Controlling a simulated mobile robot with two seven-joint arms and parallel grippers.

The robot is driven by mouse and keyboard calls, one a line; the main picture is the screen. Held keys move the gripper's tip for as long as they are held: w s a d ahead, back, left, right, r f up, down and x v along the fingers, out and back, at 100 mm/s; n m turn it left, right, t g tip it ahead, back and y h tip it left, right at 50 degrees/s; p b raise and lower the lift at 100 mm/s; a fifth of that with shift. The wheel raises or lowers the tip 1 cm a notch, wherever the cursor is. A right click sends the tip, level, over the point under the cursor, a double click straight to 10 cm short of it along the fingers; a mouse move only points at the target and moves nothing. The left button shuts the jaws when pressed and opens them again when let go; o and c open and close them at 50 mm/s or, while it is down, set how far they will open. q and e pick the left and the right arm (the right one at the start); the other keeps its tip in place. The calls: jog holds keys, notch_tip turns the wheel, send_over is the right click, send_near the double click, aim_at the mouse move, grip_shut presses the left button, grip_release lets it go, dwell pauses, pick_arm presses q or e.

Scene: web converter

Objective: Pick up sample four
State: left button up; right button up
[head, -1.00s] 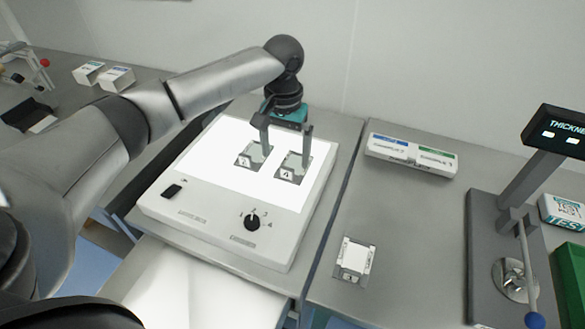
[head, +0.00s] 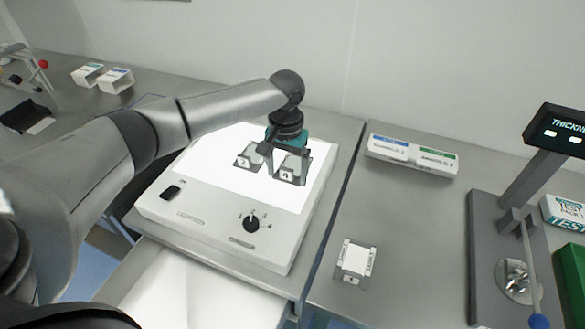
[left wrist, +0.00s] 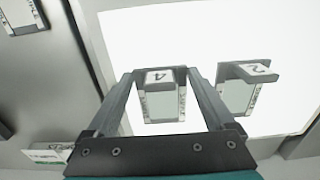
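Sample four, a small grey-and-white piece with a tab marked 4 (head: 287,176), rests on the lit white panel of the light box (head: 215,225). It also shows in the left wrist view (left wrist: 164,104). My left gripper (head: 285,163) is low over it, pointing down. In the left wrist view its fingers (left wrist: 161,74) are apart, one on each side of the 4 tab, with a gap showing. I cannot tell whether either finger touches it. My right gripper is not in view.
A sample marked 2 (head: 243,160) lies close left of sample four. Another sample (head: 355,260) lies on the right-hand table. A labelled tray (head: 412,156) and a thickness gauge (head: 505,250) stand right. Small white boxes (head: 102,77) sit far left.

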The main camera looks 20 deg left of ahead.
pick_arm(q)
jog(key=c, duration=0.8)
